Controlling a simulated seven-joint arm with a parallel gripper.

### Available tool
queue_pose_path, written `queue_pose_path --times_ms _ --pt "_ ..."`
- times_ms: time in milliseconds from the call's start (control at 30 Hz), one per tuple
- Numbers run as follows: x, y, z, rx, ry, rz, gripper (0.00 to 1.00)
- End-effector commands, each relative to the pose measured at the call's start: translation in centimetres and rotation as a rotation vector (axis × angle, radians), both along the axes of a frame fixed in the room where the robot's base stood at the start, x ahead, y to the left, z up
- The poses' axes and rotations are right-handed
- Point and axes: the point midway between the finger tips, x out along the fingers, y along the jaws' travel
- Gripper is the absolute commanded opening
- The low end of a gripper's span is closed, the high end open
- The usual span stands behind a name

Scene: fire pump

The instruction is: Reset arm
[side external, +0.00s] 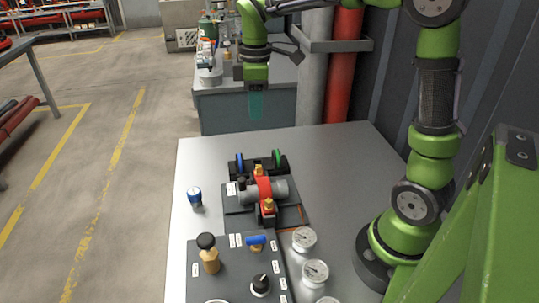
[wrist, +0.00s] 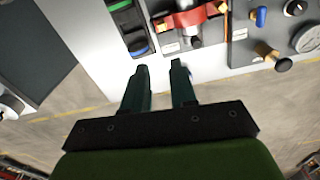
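My gripper (side external: 256,104) hangs in the air past the far edge of the grey work table (side external: 340,160), high above the floor in the side view. In the wrist view my gripper (wrist: 159,67) has its two dark green fingers apart with nothing between them. The fire pump (side external: 264,192), with a red middle and grey cylinder, sits on a dark plate on the table. It also shows at the top of the wrist view as a red part (wrist: 188,20). My gripper touches nothing that I can see.
A black holder with blue and green discs (side external: 260,164) stands behind the pump. A control panel (side external: 235,270) and round gauges (side external: 304,238) are in front. A second bench (side external: 228,108) and red pipe (side external: 345,65) stand behind.

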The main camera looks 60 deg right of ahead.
Motion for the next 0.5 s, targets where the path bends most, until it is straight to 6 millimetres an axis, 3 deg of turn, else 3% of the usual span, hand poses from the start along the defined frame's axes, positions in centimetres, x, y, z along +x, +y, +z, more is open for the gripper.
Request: queue_pose_path --times_ms 167,500 --pt "-2.1 0.8 -0.9 0.037 -0.073 -0.305 0.27" --pt "-10.2 4.4 0.2 0.307 -0.342 -0.919 0.27"
